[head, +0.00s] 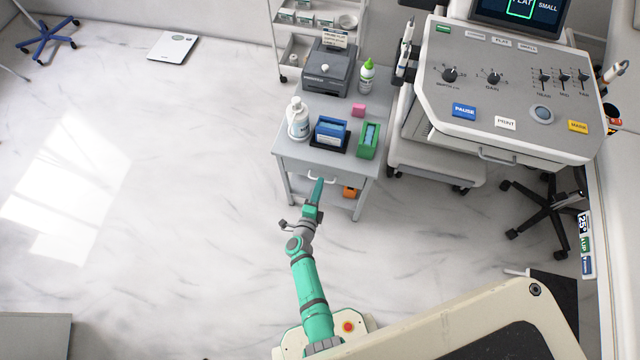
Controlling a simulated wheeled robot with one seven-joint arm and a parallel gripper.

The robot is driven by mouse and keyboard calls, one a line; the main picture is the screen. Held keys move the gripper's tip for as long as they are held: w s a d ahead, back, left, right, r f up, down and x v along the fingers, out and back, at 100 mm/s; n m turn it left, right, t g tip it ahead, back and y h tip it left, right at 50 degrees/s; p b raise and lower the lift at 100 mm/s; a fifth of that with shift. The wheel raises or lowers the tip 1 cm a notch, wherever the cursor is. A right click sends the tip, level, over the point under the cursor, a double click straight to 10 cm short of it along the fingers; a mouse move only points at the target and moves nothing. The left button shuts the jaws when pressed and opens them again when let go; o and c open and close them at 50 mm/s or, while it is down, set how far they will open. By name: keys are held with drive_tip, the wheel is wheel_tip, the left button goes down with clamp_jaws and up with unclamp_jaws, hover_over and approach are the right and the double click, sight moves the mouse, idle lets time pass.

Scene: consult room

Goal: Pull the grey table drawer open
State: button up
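The grey table (283,143) stands upper middle in the head view, with several items on its top. Its drawer front (298,170) is on the side facing me and looks flush with the table. A pale bar handle (329,181) sits on the drawer front. My gripper (319,183) is at the end of my green arm, right at the handle and overlapping it in the picture. I cannot tell whether it touches the handle. The fingers are too small and too edge-on to show if they are open or shut.
On the tabletop are a white bottle (298,122), a blue box (331,129), a green holder (369,140) and a grey device (326,72). An orange item (350,192) lies on the lower shelf. An ultrasound console (520,90) stands at right.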

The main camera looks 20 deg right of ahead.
drive_tip(key=shift+x, duration=0.95)
clamp_jaws()
idle(0.8)
